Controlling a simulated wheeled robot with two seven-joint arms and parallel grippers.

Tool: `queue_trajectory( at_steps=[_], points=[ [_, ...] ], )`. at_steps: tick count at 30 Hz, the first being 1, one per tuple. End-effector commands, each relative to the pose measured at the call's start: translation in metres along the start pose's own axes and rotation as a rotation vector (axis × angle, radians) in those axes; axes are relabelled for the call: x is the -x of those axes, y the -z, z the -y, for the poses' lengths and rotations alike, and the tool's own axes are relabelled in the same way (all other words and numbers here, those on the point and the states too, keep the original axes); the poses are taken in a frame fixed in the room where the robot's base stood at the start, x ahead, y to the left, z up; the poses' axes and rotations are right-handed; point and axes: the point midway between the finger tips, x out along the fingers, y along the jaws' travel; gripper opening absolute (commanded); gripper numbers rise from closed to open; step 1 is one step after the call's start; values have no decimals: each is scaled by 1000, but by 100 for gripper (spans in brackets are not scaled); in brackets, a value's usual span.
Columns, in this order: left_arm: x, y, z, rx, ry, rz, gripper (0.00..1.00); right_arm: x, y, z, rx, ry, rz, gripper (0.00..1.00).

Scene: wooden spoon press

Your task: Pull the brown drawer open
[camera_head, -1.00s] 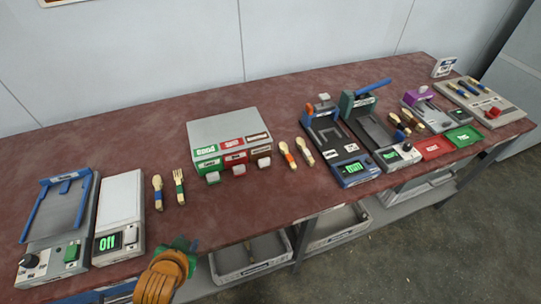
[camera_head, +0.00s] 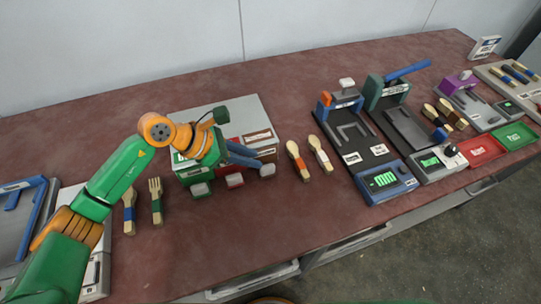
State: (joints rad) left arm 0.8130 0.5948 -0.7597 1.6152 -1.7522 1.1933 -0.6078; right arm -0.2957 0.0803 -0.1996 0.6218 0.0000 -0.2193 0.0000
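The grey cabinet (camera_head: 245,110) stands on the red-brown table, with green, red and brown drawers side by side along its front. The brown drawer (camera_head: 268,154) is the rightmost, with a pale grey knob (camera_head: 267,170) at its front. My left gripper (camera_head: 257,163) reaches over the cabinet's front from the left, its blue fingers pointing right, with their tips beside the brown drawer's knob. I cannot tell whether they touch it or how far apart they are. The arm and fingers hide much of the green and red drawers. My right gripper is not in view.
A wooden spoon and fork (camera_head: 155,200) lie left of the cabinet. Two more wooden utensils (camera_head: 299,162) lie close to its right. Bare table lies in front of the cabinet, up to the edge.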

Motion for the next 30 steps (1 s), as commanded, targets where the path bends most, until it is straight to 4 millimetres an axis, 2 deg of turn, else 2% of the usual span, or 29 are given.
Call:
queue_trajectory(
  at_steps=[10, 14, 19, 20, 23, 30],
  points=[
    [-60, 2, 0, 1, 0, -12, 32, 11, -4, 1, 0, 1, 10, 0],
    [-67, 2, 0, -1, -1, -11, 32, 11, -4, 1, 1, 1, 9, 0],
    [-67, 2, 0, -1, -1, -10, 32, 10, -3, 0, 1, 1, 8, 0],
    [-67, 2, 0, -1, -1, -10, 27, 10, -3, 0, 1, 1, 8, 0],
    [-67, 2, 0, 0, -1, -9, 0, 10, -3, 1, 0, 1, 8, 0],
    [-67, 2, 0, 0, -1, -9, 0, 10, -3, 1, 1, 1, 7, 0]
  ],
)
